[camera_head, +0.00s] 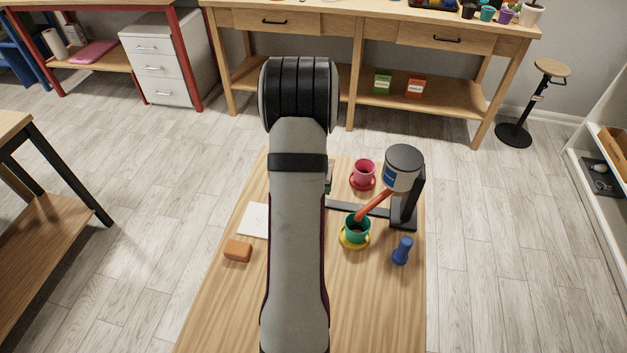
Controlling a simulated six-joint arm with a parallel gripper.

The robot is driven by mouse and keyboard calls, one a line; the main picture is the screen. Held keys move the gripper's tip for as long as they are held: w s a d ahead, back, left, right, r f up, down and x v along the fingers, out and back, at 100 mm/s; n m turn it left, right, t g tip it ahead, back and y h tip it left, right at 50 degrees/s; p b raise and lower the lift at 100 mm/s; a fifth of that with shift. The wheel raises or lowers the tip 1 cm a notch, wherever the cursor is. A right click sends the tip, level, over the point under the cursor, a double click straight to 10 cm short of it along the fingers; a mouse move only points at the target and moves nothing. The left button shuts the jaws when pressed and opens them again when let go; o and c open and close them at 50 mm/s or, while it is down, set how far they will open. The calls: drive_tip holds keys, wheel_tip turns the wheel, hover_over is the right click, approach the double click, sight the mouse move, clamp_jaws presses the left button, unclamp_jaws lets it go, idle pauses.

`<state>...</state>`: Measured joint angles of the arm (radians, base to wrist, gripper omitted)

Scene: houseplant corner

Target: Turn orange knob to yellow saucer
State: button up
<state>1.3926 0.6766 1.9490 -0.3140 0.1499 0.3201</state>
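The orange part (374,205) is a long bar under a grey-and-white canister (403,168) on a black stand (405,208). It slants down and left, its lower end at a green pot (357,230). I cannot tell whether it touches the pot. The pot stands on the yellow saucer (354,243). No separate orange knob can be made out. My arm fills the middle of the view, left of the stand. My gripper is hidden behind it; only a small dark edge shows beside the arm, and I cannot tell what it is.
A pink pot (363,170) stands on a red saucer (361,185) behind the green pot. A blue object (402,251) stands right of the yellow saucer. An orange-brown block (237,250) and a white sheet (254,219) lie left of my arm. The table's front right (380,310) is clear.

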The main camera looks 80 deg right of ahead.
drive_tip(key=v, duration=1.4)
drive_tip(key=shift+r, duration=0.4)
drive_tip(key=w+a+r+n+y, duration=0.1)
drive_tip(key=w+a+n, duration=0.1)
drive_tip(key=w+a, duration=0.45)
drive_tip(key=w+a+r+n+t+y, duration=0.1)
drive_tip(key=w+a+n, duration=0.15)
drive_tip(key=a, duration=0.65)
drive_tip(key=w+a+r+n+y, duration=0.1)
drive_tip(key=w+a+r+y, duration=0.1)
drive_tip(key=w+a, duration=0.45)
drive_tip(key=s+a+n+y, duration=0.1)
drive_tip(key=s+a+n, duration=0.2)
drive_tip(key=a, duration=0.7)
drive_tip(key=s+a+n+g+y, duration=0.1)
drive_tip(key=s+a+n, duration=0.2)
drive_tip(key=s+a, duration=0.3)
drive_tip(key=a, duration=0.5)
drive_tip(key=shift+s+a+r+g, duration=0.15)
drive_tip(key=shift+s+a+g, duration=0.1)
drive_tip(key=shift+s+g, duration=0.05)
